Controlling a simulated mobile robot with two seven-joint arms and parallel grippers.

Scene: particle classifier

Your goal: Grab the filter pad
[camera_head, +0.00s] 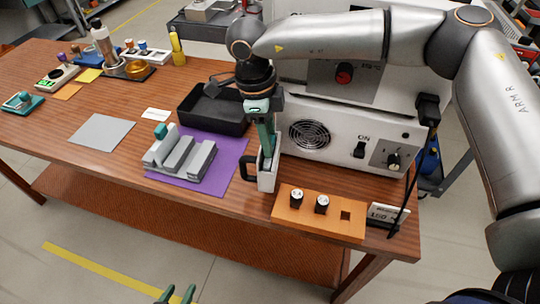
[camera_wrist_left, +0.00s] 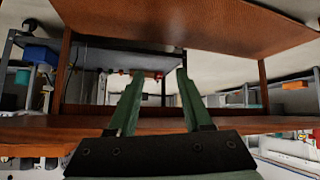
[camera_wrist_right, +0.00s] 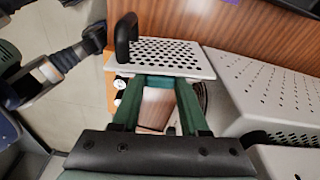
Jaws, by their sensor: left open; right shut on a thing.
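A white perforated piece with a black handle (camera_wrist_right: 165,57) is in the right wrist view; it also shows in the head view (camera_head: 266,178), upright at the table's front right. No part is labelled as the filter pad; a flat grey square (camera_head: 101,132) lies on the table at left. My right gripper (camera_wrist_right: 157,84) points down at the perforated piece, shut on a green bar at its near edge. Whether bar and piece are joined is unclear. My left gripper (camera_head: 176,294) is open and empty, in front of and below the table; its fingers (camera_wrist_left: 154,78) are spread.
A grey slotted block (camera_head: 182,158) stands on a purple mat (camera_head: 226,165). Behind it is a black tray (camera_head: 215,108). A white machine (camera_head: 340,140) stands close on the right. An orange holder (camera_head: 318,219) is at the front.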

